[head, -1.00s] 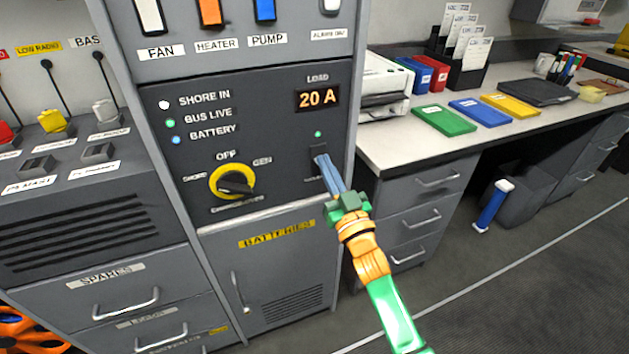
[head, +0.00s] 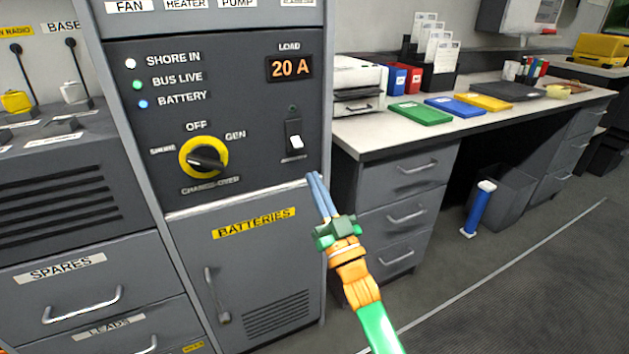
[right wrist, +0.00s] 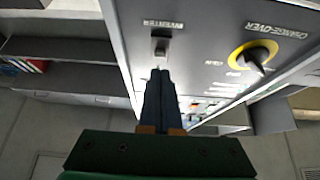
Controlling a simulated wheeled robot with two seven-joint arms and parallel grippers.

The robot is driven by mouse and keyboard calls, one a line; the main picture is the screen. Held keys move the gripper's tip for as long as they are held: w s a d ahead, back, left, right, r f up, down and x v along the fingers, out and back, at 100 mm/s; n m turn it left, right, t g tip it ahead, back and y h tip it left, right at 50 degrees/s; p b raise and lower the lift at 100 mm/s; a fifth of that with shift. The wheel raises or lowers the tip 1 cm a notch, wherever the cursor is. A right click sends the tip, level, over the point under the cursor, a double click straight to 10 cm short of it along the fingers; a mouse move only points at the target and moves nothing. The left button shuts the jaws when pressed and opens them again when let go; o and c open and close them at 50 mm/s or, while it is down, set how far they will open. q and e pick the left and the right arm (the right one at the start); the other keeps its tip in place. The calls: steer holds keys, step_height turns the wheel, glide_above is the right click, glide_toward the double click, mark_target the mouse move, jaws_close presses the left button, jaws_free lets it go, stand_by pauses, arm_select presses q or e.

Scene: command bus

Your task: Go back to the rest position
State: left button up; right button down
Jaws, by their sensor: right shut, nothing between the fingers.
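My right gripper (head: 315,178) is shut and empty. Its blue-grey fingers point up towards the dark control panel (head: 240,130), beside the panel's lower right edge and below the rocker switch (head: 294,142). The fingers appear apart from the switch. In the right wrist view the shut fingers (right wrist: 159,76) point at the switch, labelled INVERTER (right wrist: 161,40), with the yellow-ringed change-over knob (right wrist: 252,57) to its right. The small lamp (head: 292,107) above the switch looks dark. My left gripper is not in view.
A grey battery cabinet door (head: 250,280) is below the panel. To the right stands a desk (head: 375,135) with drawers, coloured folders (head: 421,112) and a printer (head: 357,85). The grey floor (head: 500,300) at front right is clear.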

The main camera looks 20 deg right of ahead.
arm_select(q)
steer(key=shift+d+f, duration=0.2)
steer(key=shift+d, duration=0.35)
arm_select(e)
steer(key=shift+s+f, duration=0.45)
steer(key=shift+f, duration=0.2)
steer(key=shift+w+d, duration=0.1)
